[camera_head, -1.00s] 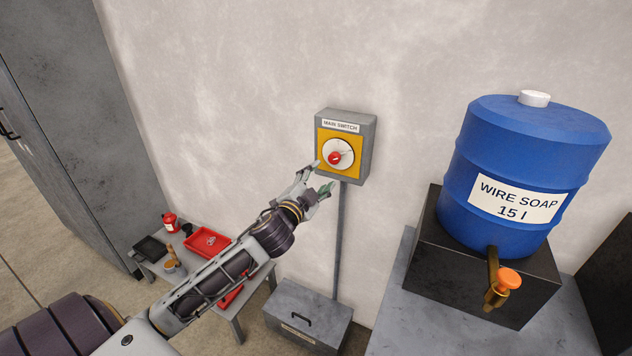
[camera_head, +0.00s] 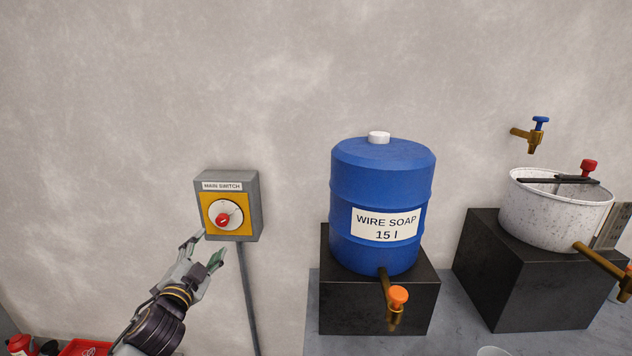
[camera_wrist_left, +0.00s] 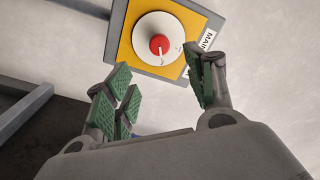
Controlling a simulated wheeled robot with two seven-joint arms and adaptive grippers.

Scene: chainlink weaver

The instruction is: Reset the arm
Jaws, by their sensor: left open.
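My left arm comes in from the lower left in the head view. My left gripper (camera_head: 202,254) is open and empty, just below and in front of the main switch (camera_head: 228,205). The switch is a grey box with a yellow plate, a white dial and a red knob (camera_head: 222,219). In the left wrist view the green-padded fingers of the gripper (camera_wrist_left: 160,95) are spread apart, with the red knob (camera_wrist_left: 159,44) beyond the gap and not touched. My right gripper is in neither view.
A blue wire soap barrel (camera_head: 380,205) with an orange-handled tap (camera_head: 397,297) stands on a black block (camera_head: 350,310) at centre right. A white pot (camera_head: 555,215) stands on another black block further right. A red tray (camera_head: 85,347) lies at the lower left. The wall between switch and barrel is bare.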

